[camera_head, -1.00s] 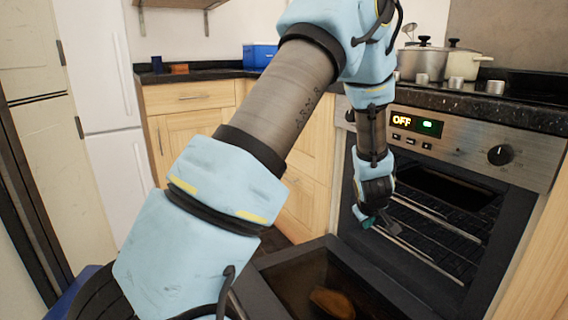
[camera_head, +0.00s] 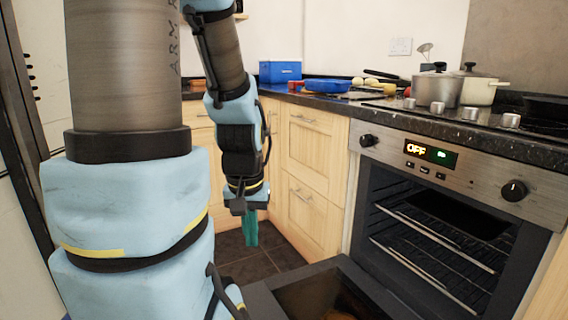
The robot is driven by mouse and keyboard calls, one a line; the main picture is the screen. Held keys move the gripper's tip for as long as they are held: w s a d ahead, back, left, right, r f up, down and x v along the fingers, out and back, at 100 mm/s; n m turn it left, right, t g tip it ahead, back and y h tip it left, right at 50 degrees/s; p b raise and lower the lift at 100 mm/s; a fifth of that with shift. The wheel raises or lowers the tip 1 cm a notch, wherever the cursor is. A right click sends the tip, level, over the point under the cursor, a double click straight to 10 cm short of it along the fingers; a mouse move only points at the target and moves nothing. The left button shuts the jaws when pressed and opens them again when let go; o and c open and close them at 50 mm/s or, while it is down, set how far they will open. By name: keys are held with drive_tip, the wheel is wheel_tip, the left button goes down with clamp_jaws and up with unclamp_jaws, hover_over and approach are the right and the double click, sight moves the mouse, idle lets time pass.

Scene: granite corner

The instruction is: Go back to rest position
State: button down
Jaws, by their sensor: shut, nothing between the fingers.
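My gripper (camera_head: 250,235) hangs at the end of my blue and brown arm, left of the oven, with its teal fingers pointing down. The fingers are together with nothing between them. It is in front of the wooden corner cabinets, apart from them, above the dark tiled floor. My upper arm fills much of the left side of the view and hides what is behind it.
The oven (camera_head: 430,245) stands at the right, its door (camera_head: 262,304) folded down and racks inside. Its display reads OFF. Pots (camera_head: 437,88) and knobs are on top. A blue box (camera_head: 280,71) and a blue pan (camera_head: 327,86) stand on the counter.

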wheel_tip(320, 180, up, 23)
drive_tip(key=p, duration=2.1)
drive_tip(key=shift+r, duration=0.15)
